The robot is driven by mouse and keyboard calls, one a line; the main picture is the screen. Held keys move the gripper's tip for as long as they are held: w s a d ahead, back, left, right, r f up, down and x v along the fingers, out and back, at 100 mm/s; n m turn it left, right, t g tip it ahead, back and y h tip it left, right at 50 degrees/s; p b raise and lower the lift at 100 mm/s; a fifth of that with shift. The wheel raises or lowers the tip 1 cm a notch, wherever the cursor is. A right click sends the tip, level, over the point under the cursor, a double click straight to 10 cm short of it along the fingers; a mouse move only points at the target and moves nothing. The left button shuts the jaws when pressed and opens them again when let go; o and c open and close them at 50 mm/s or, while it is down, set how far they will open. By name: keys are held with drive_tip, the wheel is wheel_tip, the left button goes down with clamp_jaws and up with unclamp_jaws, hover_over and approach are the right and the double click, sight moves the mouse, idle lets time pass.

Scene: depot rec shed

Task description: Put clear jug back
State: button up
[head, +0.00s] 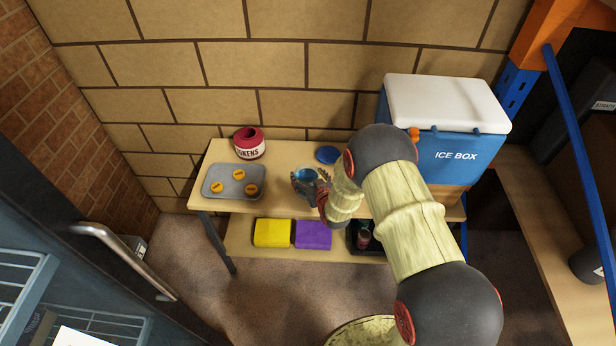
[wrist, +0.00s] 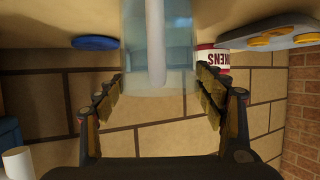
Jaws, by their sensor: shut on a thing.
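The clear jug (head: 304,174), bluish and see-through, is at the middle of the small wooden table in the head view, partly hidden by my gripper. My gripper (head: 309,186) is shut on it from the front right. In the wrist view, which is upside down, the jug (wrist: 160,50) stands between my two fingers (wrist: 160,98), with a pale upright strip, perhaps its handle, facing the camera. Its far end runs out of that picture. I cannot tell whether its base touches the table. A round blue disc (head: 328,154) lies bare on the table behind and right of the jug.
A blue ice box (head: 450,150) stands right. Yellow (head: 272,233) and purple (head: 313,234) blocks sit on the lower shelf. A brick wall is behind.

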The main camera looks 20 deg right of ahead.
drive_tip(key=shift+f, duration=0.1)
drive_tip(key=o, duration=2)
